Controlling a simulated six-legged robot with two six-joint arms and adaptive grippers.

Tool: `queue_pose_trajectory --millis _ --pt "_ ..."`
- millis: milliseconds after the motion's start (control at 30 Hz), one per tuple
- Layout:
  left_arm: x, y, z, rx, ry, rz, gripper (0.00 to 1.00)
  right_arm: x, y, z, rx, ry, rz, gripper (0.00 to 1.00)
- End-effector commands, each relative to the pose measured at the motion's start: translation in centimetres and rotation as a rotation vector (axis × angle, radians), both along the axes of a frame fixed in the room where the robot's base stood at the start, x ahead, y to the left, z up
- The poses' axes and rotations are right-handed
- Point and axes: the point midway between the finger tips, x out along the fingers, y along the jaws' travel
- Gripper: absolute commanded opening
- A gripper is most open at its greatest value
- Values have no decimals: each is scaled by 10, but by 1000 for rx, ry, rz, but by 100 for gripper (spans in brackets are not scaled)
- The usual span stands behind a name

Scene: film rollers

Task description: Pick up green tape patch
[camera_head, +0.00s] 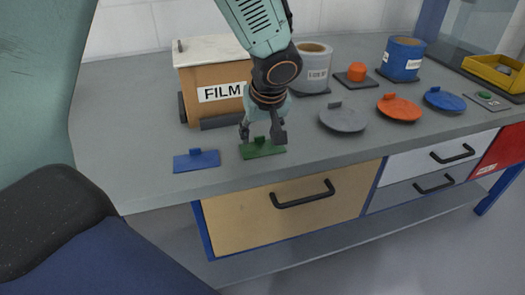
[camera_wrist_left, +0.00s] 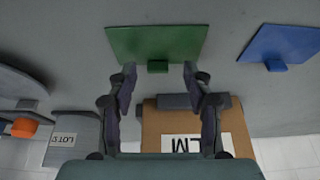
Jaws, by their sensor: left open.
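The green tape patch (camera_head: 262,149) is a flat green plate with a small raised tab, lying on the grey bench near its front edge. In the left wrist view the green patch (camera_wrist_left: 155,42) lies just past the fingertips, with its tab (camera_wrist_left: 158,67) between the two fingers' lines. My left gripper (camera_head: 262,136) is open and points down right above the patch. In the left wrist view the left gripper (camera_wrist_left: 158,75) shows its fingers apart on either side of the tab, with nothing held. I cannot tell whether the fingers touch the patch. My right gripper is not seen.
A blue patch (camera_head: 196,160) lies left of the green one. The FILM box (camera_head: 190,86) stands close behind the gripper. Right are a grey lid (camera_head: 343,118), an orange lid (camera_head: 399,108), a blue lid (camera_head: 445,100), a grey can (camera_head: 314,68) and a blue can (camera_head: 402,59).

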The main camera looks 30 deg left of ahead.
Motion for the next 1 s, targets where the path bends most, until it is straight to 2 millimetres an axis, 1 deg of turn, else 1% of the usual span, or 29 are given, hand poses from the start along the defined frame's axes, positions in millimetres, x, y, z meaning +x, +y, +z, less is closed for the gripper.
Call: queue_pose_trajectory --millis 33,100,367,800,833,1000 --pt "2 1 -6 -1 0 1 51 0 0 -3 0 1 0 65" --pt "4 3 -9 -1 -1 1 51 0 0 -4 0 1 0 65" --pt "7 3 -9 -1 -1 0 50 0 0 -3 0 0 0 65" --pt "7 3 -9 0 0 0 13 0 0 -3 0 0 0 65" --pt "7 3 -9 0 0 0 11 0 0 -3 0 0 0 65" --pt "7 3 -9 0 0 0 11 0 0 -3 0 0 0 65"
